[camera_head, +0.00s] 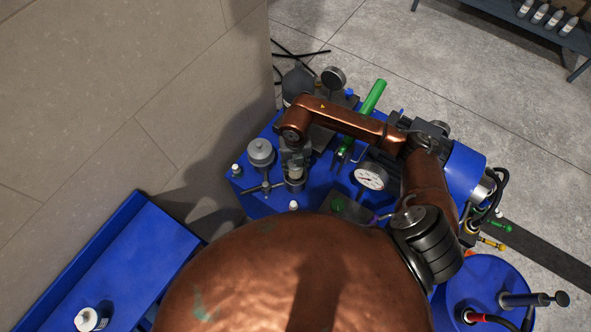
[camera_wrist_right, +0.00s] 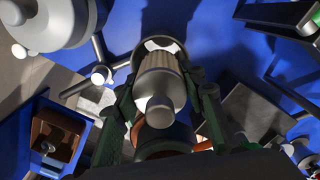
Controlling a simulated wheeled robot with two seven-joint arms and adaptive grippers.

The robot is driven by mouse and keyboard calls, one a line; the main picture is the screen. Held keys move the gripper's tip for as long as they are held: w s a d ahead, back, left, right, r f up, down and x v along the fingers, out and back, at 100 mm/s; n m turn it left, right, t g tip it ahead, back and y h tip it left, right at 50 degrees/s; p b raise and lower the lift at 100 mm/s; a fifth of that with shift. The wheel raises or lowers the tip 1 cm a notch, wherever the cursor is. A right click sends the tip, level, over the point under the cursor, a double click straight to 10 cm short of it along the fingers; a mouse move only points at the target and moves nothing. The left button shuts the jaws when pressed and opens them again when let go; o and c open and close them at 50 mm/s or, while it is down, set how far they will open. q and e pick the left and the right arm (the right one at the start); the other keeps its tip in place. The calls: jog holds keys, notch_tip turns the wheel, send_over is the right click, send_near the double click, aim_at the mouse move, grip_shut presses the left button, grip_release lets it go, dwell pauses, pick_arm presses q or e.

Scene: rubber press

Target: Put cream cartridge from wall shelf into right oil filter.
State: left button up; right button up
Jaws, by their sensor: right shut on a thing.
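The cream cartridge (camera_wrist_right: 158,84), pale and ribbed with a rounded end, is between the fingers of my right gripper (camera_wrist_right: 165,102) in the right wrist view. In the head view my right gripper (camera_head: 294,154) hangs over the blue machine, and the cartridge (camera_head: 296,173) shows just below it at the mouth of the right oil filter (camera_head: 294,186). In the wrist view the filter's open round rim (camera_wrist_right: 146,50) lies around the cartridge's far end. I cannot tell how deep the cartridge sits. My left gripper is out of view.
A grey capped filter housing (camera_head: 260,150) stands just left. A dial gauge (camera_head: 370,176), a green handle (camera_head: 374,96) and a second gauge (camera_head: 333,78) are close by. The blue wall shelf (camera_head: 130,255) at lower left carries a white-topped item (camera_head: 88,318).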

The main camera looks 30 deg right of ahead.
aim_at(296, 172)
jog(key=shift+f, duration=1.45)
jog(key=shift+f, duration=0.1)
jog(key=shift+f, duration=0.4)
jog(key=shift+f+b, duration=0.1)
jog(key=shift+b, duration=0.2)
jog(key=shift+s, duration=0.1)
jog(key=o, duration=1.2)
jog(key=shift+o, duration=0.2)
notch_tip(296, 172, up, 13)
jog(key=shift+r+p, duration=0.15)
jog(key=shift+p, duration=0.25)
